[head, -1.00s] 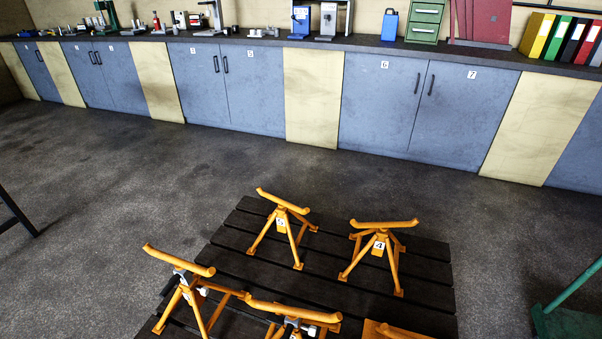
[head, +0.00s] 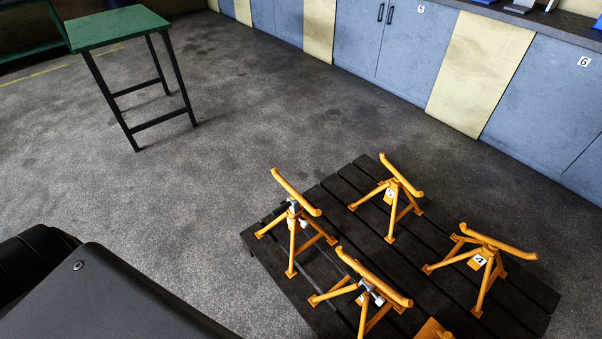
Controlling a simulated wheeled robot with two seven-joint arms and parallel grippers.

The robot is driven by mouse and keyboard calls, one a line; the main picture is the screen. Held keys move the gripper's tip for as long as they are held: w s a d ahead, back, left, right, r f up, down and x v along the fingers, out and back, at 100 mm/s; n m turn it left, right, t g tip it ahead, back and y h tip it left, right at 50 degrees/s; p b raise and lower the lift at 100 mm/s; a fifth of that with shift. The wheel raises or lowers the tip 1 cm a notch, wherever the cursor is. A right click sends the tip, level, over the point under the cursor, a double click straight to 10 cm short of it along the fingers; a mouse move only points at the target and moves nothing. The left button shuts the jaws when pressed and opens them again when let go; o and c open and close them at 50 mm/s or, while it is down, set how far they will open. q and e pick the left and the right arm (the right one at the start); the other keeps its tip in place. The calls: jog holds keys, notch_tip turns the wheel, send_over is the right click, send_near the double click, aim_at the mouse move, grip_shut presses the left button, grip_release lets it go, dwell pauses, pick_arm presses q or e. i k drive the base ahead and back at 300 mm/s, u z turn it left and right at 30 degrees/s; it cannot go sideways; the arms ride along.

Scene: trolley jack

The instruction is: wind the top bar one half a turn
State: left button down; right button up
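Several orange jack stands with curved top bars stand on a dark slatted pallet (head: 330,252) in the lower right of the head view. One stand (head: 297,220) is at the pallet's left edge, with a grey and white fitting under its bar. Another stand (head: 368,290) with a similar fitting is nearer to me. A stand with a number plate (head: 391,196) is at the back, and the stand marked 4 (head: 482,262) is at the right. A further orange piece (head: 434,329) is cut off at the bottom edge. Neither gripper is in view.
A green-topped table (head: 117,29) with black legs stands at the upper left. Blue cabinets (head: 370,40) with cream panels line the back wall under a dark worktop. The grey floor (head: 215,190) between table and pallet is clear. A black part of mine fills the lower left.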

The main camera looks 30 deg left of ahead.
aim_at(295, 194)
jog(key=u, duration=0.9)
